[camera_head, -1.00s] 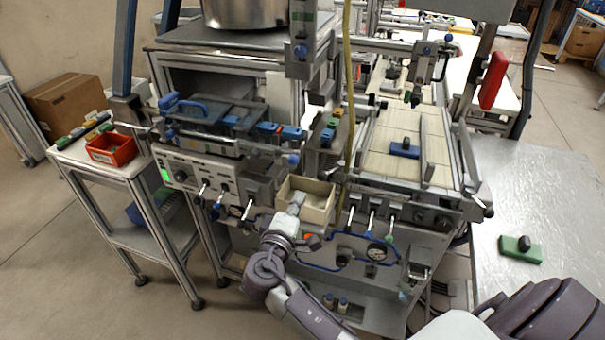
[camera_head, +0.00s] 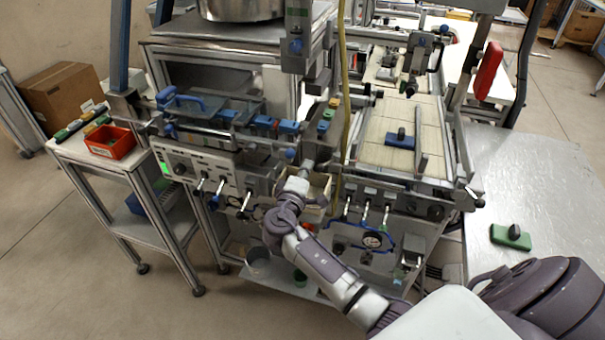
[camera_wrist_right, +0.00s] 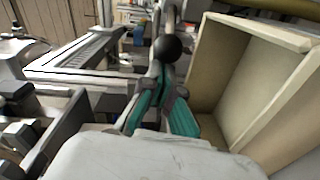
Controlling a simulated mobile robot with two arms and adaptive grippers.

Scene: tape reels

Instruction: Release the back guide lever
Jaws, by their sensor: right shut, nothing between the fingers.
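In the right wrist view a lever with a black ball knob (camera_wrist_right: 172,48) stands just beyond my right gripper (camera_wrist_right: 165,112). I cannot tell for certain that it is the back guide lever. The teal-padded fingers are shut with nothing between them, and their tips are close below the knob. I cannot tell whether they touch it. In the head view my right gripper (camera_head: 308,166) is at the machine's middle, above a cream bin. The lever is too small to make out there. My left gripper is not in view.
The open cream bin (camera_head: 319,187) is close beside my right gripper; it also fills the right of the wrist view (camera_wrist_right: 235,75). Blue-capped guides (camera_head: 265,122) lie to the left. A yellow hose (camera_head: 343,90) hangs behind. A metal table (camera_head: 500,180) stands at right.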

